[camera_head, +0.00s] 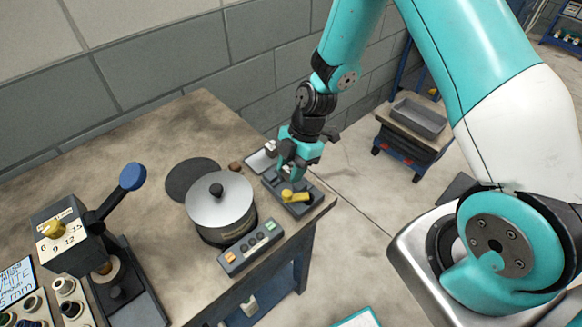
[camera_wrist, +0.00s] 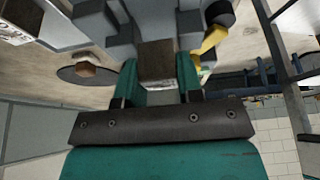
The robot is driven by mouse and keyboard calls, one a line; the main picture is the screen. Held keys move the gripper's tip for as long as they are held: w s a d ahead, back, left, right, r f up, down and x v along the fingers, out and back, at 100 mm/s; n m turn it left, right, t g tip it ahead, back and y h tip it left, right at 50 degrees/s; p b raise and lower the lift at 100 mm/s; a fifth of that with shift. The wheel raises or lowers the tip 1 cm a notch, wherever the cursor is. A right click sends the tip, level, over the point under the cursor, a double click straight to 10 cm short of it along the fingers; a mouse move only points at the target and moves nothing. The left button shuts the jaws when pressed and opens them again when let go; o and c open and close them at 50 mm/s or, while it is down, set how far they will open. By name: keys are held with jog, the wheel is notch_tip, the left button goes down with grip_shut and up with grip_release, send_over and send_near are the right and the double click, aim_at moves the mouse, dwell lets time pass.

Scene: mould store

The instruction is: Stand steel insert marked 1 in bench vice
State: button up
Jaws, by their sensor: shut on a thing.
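My gripper (camera_head: 291,172) is low over the bench vice (camera_head: 313,205) at the right corner of the workbench. The vice is grey with a yellow lever. In the wrist view my gripper (camera_wrist: 158,75) is shut on a small steel block (camera_wrist: 157,60), the steel insert, between its two teal fingers. The block's visible face is plain brownish grey, and I see no number on it. Grey parts of the vice (camera_wrist: 121,42) lie just beyond the block in the wrist view. I cannot tell whether the block touches the vice. In the head view my fingers hide the block.
A lidded metal pot (camera_head: 222,205) and a button box (camera_head: 250,247) stand left of the vice. A light tray (camera_head: 258,162) lies behind it, with a dark round mat (camera_head: 192,179) farther left. A blue-handled press (camera_head: 90,250) stands at the left.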

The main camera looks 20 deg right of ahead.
jog(key=shift+f, duration=0.25)
jog(key=shift+r, duration=0.3)
dwell(0.9)
jog(key=shift+f+b, duration=0.3)
jog(key=shift+b, duration=0.2)
jog(key=shift+r, duration=0.3)
dwell(0.8)
jog(key=o, duration=1.6)
jog(key=shift+c, duration=0.2)
jog(key=shift+r, duration=0.1)
